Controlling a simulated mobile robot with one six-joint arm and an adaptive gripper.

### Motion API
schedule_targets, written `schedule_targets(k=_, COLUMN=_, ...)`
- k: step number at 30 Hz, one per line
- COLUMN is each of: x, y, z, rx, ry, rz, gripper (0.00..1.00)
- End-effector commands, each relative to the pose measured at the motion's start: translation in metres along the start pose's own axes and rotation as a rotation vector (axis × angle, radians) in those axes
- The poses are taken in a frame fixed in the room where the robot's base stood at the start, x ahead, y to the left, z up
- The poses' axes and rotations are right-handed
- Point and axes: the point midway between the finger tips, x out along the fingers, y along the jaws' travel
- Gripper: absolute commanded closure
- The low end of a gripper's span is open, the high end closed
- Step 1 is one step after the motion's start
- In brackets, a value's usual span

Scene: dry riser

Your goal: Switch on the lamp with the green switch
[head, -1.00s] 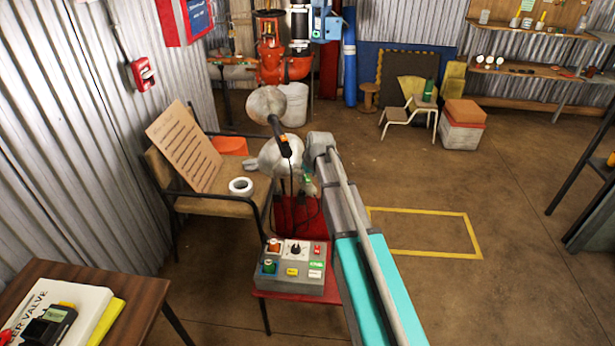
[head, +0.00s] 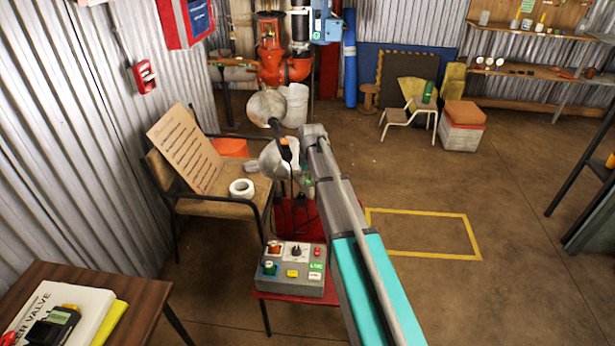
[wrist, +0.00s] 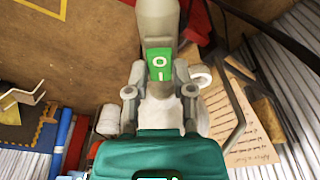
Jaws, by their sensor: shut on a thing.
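In the wrist view a grey lamp handle (wrist: 158,20) carries a green switch (wrist: 160,64) marked O and I. A pale shape beyond it, partly hidden, may be its shade. My gripper (wrist: 158,92) has one finger on each side of the grey body just past the switch and is shut on it.
A grey control box (head: 290,285) with coloured buttons sits on a red surface in front. A wooden table (head: 150,290) is at lower left.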

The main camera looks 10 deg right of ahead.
Motion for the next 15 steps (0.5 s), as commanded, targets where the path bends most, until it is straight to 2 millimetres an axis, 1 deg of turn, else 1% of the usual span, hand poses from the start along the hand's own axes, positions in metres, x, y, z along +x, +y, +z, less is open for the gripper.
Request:
schedule_targets(k=1, x=-0.0001, y=0.0007, z=-0.0046, rx=-0.001, ry=-0.032, rz=0.0, gripper=1.0)
schedule_targets(k=7, x=0.0006, y=0.0008, z=-0.0049, rx=0.0, ry=-0.136, rz=0.0, gripper=1.0)
schedule_targets(k=15, x=0.0003, y=0.0004, z=-0.0028, rx=0.001, ry=-0.16, rz=0.001, gripper=1.0)
